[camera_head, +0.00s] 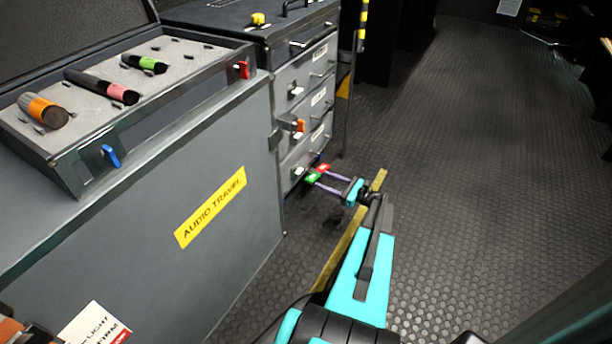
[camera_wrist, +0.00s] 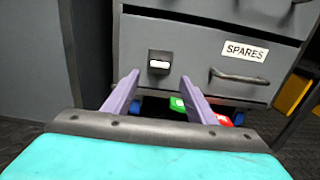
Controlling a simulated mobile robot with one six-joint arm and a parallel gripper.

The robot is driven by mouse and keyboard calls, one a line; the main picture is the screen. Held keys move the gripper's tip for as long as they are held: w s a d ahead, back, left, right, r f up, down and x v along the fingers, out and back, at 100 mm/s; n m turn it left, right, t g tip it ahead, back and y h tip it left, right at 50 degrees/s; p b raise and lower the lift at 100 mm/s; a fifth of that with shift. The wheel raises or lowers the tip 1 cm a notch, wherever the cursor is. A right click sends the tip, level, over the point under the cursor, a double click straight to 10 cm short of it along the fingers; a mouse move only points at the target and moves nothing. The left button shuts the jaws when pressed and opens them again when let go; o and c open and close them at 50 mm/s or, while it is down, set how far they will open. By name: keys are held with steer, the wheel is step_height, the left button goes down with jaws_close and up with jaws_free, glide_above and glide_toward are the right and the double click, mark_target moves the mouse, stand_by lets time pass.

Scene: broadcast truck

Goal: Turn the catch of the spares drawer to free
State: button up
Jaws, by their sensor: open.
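The grey spares drawer (camera_wrist: 195,45) fills the middle of the wrist view, with its "SPARES" label and a bar handle (camera_wrist: 240,77) on the right. It looks shut. A dark catch housing with a pale piece (camera_wrist: 160,64) is on its left part; the same pale piece shows in the head view (camera_head: 298,171). My gripper (camera_wrist: 160,78) is open, its two purple fingers spread to either side just below the catch in the wrist view. In the head view my gripper (camera_head: 323,180) points at the bottom drawer. I cannot tell whether the fingers touch anything.
The audio travel case (camera_head: 150,220) stands left of the drawers.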

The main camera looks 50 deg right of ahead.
steer(key=b, duration=0.3)
glide_toward(297, 170)
steer(key=w, duration=0.4)
steer(key=shift+w+a+f, duration=0.1)
steer(key=shift+w+a, duration=0.2)
steer(key=shift+w, duration=0.2)
steer(key=shift+w+a, duration=0.35)
steer(key=shift+w, duration=0.15)
steer(key=c, duration=1.1)
